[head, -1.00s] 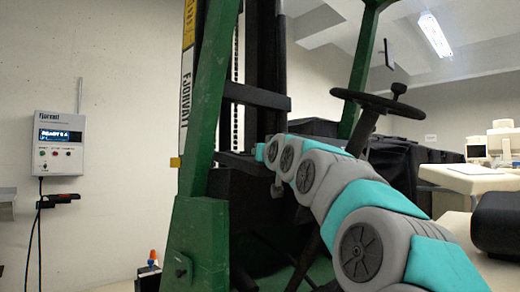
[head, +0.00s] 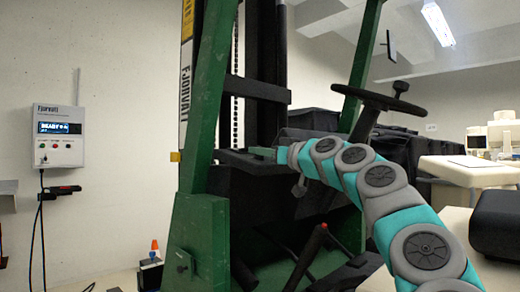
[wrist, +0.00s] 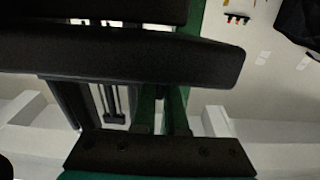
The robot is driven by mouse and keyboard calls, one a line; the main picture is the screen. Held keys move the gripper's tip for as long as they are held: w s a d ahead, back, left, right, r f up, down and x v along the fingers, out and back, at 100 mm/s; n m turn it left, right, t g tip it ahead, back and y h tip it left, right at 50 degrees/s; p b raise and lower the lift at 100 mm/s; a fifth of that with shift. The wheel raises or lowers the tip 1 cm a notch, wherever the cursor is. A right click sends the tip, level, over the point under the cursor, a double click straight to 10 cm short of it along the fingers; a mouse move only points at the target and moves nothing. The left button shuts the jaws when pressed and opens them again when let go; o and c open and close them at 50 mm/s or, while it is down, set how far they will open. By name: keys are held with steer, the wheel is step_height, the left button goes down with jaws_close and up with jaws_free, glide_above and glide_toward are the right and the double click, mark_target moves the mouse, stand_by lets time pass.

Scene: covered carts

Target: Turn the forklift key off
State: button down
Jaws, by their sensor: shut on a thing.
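The forklift has a green frame (head: 195,225), a dark mast (head: 268,60) and a black steering wheel (head: 380,98). My gripper (head: 264,152) is at the dark dash ledge left of the wheel, at the far end of my teal and grey arm. It is small there, and its fingers are hard to make out. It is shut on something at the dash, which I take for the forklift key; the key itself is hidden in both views. In the wrist view, dark bars cross the picture, with green posts behind.
A white wall charger (head: 58,137) with a lit display hangs at left, cables below it. Levers (head: 310,255) rise below my arm. White desks (head: 470,168) stand at right.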

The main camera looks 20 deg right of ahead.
stand_by(0.3)
steer(key=shift+r, duration=0.1)
steer(key=c, duration=1)
jaws_free()
steer(key=shift+o, duration=0.2)
steer(key=shift+s, duration=0.1)
steer(key=b+v, duration=0.1)
steer(key=v, duration=0.6)
steer(key=shift+s+d+b, duration=0.2)
steer(key=shift+s+b, duration=0.05)
steer(key=shift+b, duration=0.1)
